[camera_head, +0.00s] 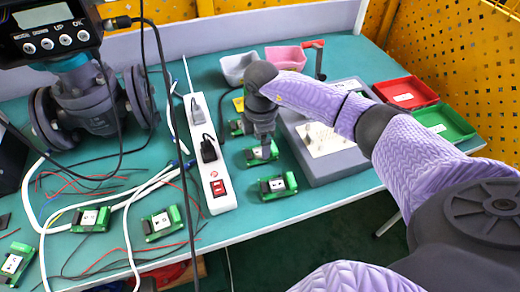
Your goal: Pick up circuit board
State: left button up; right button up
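Several small green circuit boards lie on the teal table. One circuit board (277,187) lies right of the power strip, nearest the table's front edge on that side. Another circuit board (251,157) lies just behind it, directly under my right gripper (265,152). A further board (237,127) is behind that, partly hidden by the gripper. My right gripper points down, with its tips at or just above the middle board; whether they touch it or are closed on it cannot be told. More boards (161,223) (91,219) (15,262) lie on the left. My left gripper is not in view.
A white power strip (220,190) with plugs divides the table. A grey device box (340,165) stands close right of the gripper. Red (408,92) and green (443,121) trays and grey (236,66) and pink (286,57) bins are behind. A valve (88,100) and loose cables fill the left.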

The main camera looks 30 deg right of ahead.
aim_at(260, 152)
notch_tip(260, 152, down, 4)
jog(key=shift+a+r+b, duration=0.1)
jog(key=shift+b, duration=0.7)
jog(key=shift+w+f, duration=0.1)
jog(key=shift+f, duration=0.2)
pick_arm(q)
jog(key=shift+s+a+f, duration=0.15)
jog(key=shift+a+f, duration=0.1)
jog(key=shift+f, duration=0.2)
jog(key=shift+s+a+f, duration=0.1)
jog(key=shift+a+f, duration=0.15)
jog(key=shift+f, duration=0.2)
pick_arm(e)
jog(key=shift+r, duration=0.2)
jog(key=shift+c, duration=0.3)
jog(key=c, duration=0.7)
jog(key=shift+c, duration=0.6)
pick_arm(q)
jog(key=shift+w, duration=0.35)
pick_arm(e)
jog(key=shift+r, duration=0.1)
